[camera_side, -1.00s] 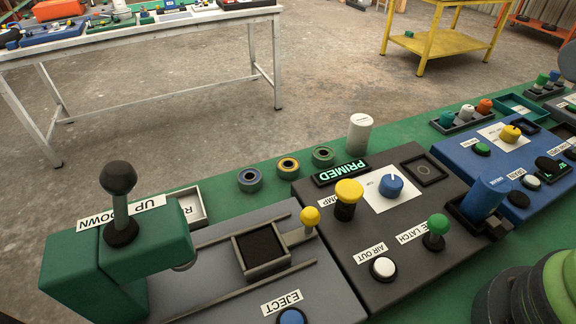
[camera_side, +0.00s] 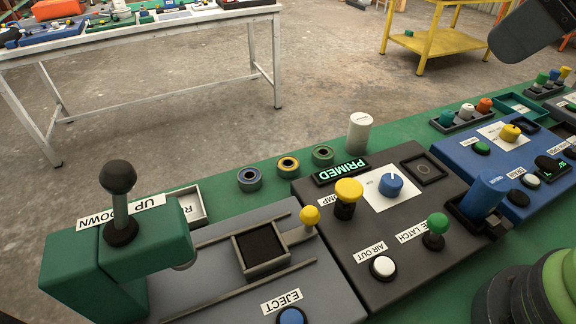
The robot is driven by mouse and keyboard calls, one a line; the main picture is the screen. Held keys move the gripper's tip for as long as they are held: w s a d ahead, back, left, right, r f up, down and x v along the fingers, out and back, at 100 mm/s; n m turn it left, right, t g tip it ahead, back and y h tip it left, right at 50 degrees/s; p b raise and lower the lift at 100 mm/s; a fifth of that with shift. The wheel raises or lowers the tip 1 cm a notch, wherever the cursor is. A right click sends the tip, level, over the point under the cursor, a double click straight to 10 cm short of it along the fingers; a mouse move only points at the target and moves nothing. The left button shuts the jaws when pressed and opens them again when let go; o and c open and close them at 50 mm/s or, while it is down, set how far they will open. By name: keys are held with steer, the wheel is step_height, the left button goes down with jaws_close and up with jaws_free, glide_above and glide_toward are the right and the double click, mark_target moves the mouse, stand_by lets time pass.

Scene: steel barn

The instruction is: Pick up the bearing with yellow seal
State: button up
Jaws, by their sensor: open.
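Three small ring-shaped bearings stand in a row on the green bench top. The bearing with yellow seal (camera_side: 288,167) is the middle one, a dark green-grey ring with a yellow band around its dark hole. The bearing with a blue seal (camera_side: 249,179) is to its left, and the bearing with a green seal (camera_side: 323,156) is to its right. They stand apart with small gaps. My gripper is not in view. A dark rounded part at the top right looks like a piece of my arm, far from the bearings.
The bench edge is just behind the bearings.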

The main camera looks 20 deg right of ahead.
steer(key=w+a+f+n+g, duration=0.1)
steer(key=w+a+f+n, duration=0.1)
steer(key=w+n, duration=0.3)
steer(key=w+a+f+n, duration=0.2)
steer(key=w+n, duration=0.3)
steer(key=n+h, duration=0.2)
steer(key=n, duration=1.8)
glide_toward(288, 162)
steer(key=w+f, duration=0.1)
steer(key=w+d+f, duration=0.1)
steer(key=f, duration=0.1)
steer(key=shift+f+g, duration=0.1)
steer(key=shift+g, duration=0.2)
steer(key=shift+a+x, duration=0.2)
steer(key=shift+x, duration=1.2)
steer(key=shift+a+x, duration=0.2)
steer(key=shift+x, duration=1.25)
steer(key=shift+c, duration=0.3)
steer(key=c, duration=1)
